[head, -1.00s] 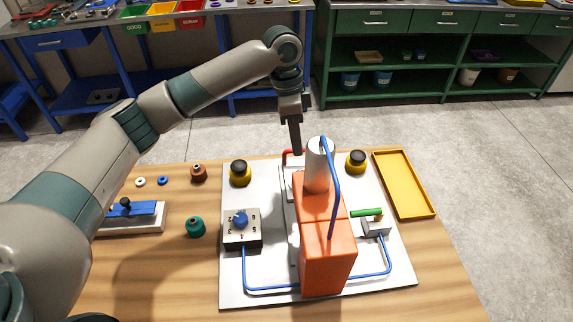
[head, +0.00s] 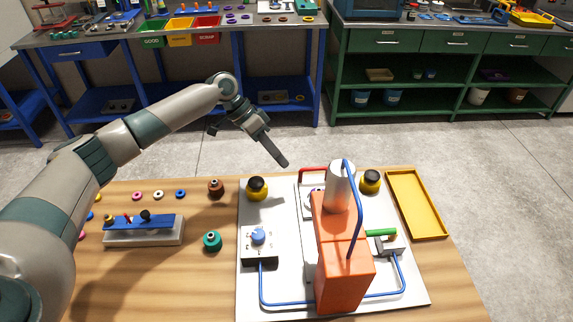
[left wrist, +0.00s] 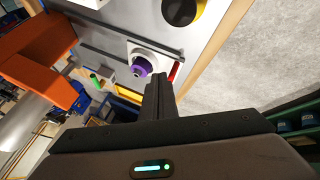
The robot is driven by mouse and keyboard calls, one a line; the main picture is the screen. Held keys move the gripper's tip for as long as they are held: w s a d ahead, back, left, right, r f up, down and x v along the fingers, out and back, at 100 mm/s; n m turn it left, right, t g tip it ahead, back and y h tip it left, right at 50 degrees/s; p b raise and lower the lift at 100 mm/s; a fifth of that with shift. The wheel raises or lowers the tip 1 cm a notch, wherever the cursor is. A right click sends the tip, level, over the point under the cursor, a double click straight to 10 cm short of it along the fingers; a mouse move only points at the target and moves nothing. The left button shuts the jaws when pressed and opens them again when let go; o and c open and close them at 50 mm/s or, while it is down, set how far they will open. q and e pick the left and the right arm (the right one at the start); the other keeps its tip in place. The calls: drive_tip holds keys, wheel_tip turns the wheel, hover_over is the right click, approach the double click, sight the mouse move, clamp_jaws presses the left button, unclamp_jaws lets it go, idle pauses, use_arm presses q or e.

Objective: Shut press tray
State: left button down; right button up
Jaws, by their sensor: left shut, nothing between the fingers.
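The press has an orange body (head: 343,262) with a silver cylinder (head: 340,187) and stands on a white base plate (head: 280,285). Its pale tray, with a red handle (head: 313,170), lies at the far side of the press, partly hidden by the cylinder. In the left wrist view, the pale tray block (left wrist: 160,60) bears a purple ring part (left wrist: 141,68) and lies outside the orange body (left wrist: 36,62). The red handle (left wrist: 175,70) is partly behind my fingers there. My left gripper (head: 284,163) is shut and empty, left of the handle and apparently above the plate. My right gripper is out of view.
Yellow-black buttons (head: 257,188) (head: 371,181) flank the tray. A blue-knob control box (head: 259,243) and blue hoses lie on the plate. A yellow tray (head: 417,204) lies at the right. A blue-topped fixture (head: 143,228) and small parts lie left.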

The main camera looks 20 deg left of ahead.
use_arm(q)
drive_tip(key=p+x, duration=0.3)
drive_tip(key=x, duration=0.4)
drive_tip(key=shift+d+f+p, duration=0.2)
drive_tip(key=shift+d+p, duration=0.1)
drive_tip(key=shift+d, duration=0.05)
drive_tip(key=shift+x, duration=0.85)
drive_tip(key=shift+a+f, duration=0.1)
